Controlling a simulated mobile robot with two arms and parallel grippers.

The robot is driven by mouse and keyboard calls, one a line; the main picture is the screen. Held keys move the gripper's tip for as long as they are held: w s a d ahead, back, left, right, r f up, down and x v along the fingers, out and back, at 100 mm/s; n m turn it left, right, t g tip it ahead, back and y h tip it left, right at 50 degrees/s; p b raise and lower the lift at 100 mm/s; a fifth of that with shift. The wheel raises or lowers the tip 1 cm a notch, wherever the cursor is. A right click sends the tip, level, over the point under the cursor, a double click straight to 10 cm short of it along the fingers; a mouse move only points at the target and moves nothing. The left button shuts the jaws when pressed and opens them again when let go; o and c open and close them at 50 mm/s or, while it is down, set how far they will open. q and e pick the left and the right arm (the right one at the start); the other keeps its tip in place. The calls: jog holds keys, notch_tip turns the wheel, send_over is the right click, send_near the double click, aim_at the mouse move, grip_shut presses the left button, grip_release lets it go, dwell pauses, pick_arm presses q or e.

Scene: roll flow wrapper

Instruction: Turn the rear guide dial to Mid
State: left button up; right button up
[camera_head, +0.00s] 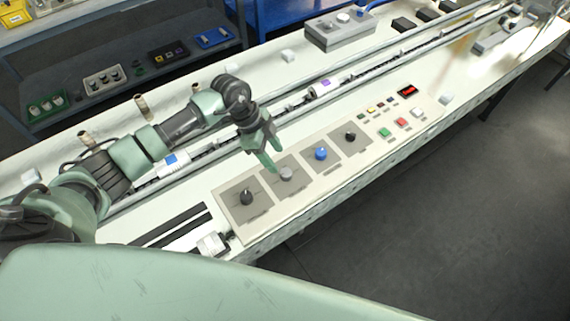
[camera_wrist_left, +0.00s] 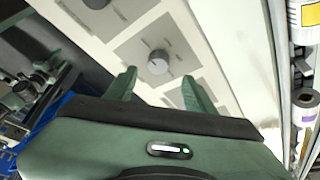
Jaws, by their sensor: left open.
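A row of dials sits on the long light control panel (camera_head: 265,228): a black dial (camera_head: 247,196) at the left end, a grey dial (camera_head: 286,173), a blue dial (camera_head: 321,153) and another black dial (camera_head: 350,135). Their labels are too small to read, so I cannot tell which is the rear guide dial. My left gripper (camera_head: 270,166) is open, with its fingertips close to the grey dial. In the left wrist view, a grey dial with a pale pointer mark (camera_wrist_left: 158,62) lies just ahead of the open left gripper (camera_wrist_left: 159,84). Nothing is between the fingers.
Buttons, including a green one (camera_head: 384,132) and a red one (camera_head: 401,121), and a red display (camera_head: 408,91) sit right of the dials. A conveyor (camera_head: 300,98) carrying wrapped items runs behind the panel. A grey box (camera_head: 340,30) stands beyond it.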

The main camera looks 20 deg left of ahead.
aim_at(286, 172)
pick_arm(q)
jog(key=p+x, duration=0.1)
jog(key=x, duration=0.6)
jog(key=shift+s+d+r, duration=0.1)
jog(key=shift+s+d, duration=0.05)
jog(key=shift+s, duration=0.05)
grip_shut()
